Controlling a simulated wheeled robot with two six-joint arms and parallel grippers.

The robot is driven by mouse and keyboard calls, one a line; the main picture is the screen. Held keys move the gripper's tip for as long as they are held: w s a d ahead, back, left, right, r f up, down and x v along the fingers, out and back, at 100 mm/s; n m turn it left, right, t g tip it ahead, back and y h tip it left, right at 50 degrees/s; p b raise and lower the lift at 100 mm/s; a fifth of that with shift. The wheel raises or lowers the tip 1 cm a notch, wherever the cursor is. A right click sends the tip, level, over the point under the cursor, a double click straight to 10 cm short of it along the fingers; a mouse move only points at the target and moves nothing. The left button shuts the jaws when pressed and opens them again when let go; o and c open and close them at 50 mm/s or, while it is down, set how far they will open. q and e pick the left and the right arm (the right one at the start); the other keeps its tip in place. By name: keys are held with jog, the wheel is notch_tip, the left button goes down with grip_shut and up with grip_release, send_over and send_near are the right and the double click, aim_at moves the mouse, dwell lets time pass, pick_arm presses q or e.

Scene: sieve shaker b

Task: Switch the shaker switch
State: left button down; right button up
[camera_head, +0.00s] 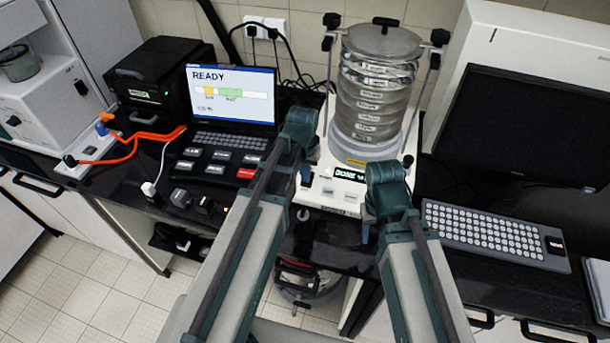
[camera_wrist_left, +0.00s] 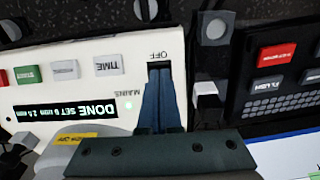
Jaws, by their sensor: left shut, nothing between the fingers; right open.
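The sieve shaker's pale base (camera_head: 325,160) stands at the centre of the bench in the head view, with a stack of metal sieves (camera_head: 375,95) on it. In the left wrist view its panel is upside down, and the dark mains switch (camera_wrist_left: 159,67) lies beside the words OFF and MAINS. My left gripper (camera_wrist_left: 159,82) is shut and empty, its blue fingertips over the switch and hiding most of it; I cannot tell if they touch. It shows at the base's left edge in the head view (camera_head: 305,174). My right gripper (camera_head: 365,234) is open and empty before the base's front.
The shaker display (camera_wrist_left: 66,110) reads DONE, and a small green light glows beside it. A laptop (camera_head: 232,95) showing READY stands left, with a button panel (camera_head: 215,165) before it. A monitor (camera_head: 525,125) and keyboard (camera_head: 490,232) stand right. Small grey-topped blocks sit near the front edge.

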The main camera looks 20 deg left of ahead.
pick_arm(q)
jog(key=shift+f, duration=0.3)
jog(key=shift+s+f+b, duration=0.2)
jog(key=shift+f+b, duration=0.15)
jog(key=shift+b, duration=0.1)
jog(key=shift+w+r+t, duration=0.1)
jog(key=shift+r+t, duration=0.1)
jog(key=shift+t, duration=0.1)
jog(key=shift+w, duration=0.1)
jog(key=shift+w+r+p, duration=0.35)
jog(key=shift+w+p, duration=0.2)
jog(key=shift+w, duration=0.15)
jog(key=shift+r, duration=0.1)
